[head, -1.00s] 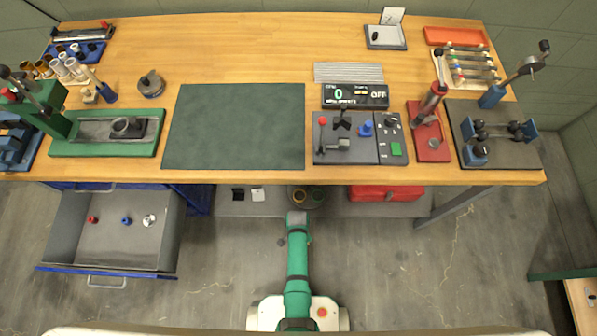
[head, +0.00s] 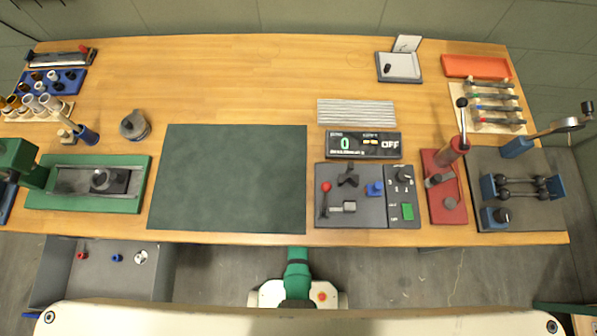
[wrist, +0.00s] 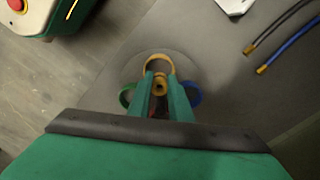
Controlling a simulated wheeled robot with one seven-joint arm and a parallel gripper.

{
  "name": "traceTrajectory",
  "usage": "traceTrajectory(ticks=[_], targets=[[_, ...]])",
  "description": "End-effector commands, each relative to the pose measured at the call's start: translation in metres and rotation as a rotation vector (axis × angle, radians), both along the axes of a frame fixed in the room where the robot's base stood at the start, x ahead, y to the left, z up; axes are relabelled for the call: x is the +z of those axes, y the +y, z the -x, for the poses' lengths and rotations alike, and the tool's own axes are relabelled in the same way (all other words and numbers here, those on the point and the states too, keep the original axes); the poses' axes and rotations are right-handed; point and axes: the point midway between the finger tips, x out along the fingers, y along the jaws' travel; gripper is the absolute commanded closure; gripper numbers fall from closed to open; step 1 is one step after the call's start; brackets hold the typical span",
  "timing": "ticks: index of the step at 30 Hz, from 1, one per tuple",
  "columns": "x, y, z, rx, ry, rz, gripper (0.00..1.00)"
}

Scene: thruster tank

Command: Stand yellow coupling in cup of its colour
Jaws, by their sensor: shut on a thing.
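My gripper (wrist: 160,92) has its two green fingers shut on the yellow coupling (wrist: 160,84), whose round end with a dark hole shows between the fingertips. The yellow cup (wrist: 159,60) shows as a ring just beyond the fingertips, its near side hidden by them. I cannot tell whether the coupling is above the cup or partly inside it. A green cup (wrist: 125,93) is left of the fingers and a blue cup (wrist: 196,93) right of them. In the head view the bench hides my gripper and the cups.
The cups stand on a round base (wrist: 182,66) on a grey surface. Black and blue cables (wrist: 285,48) lie right of it, with a white item (wrist: 235,5) beyond. The open drawer (head: 100,282) holds red, blue and white pieces. The bench top (head: 260,70) lies overhead.

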Motion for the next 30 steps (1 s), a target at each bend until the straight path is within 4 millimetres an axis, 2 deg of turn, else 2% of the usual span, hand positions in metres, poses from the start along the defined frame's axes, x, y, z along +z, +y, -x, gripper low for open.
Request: traceTrajectory(ticks=[30], targets=[[-0.059,-0.001,0.003,0.001,0.003,0.002,1.0]])
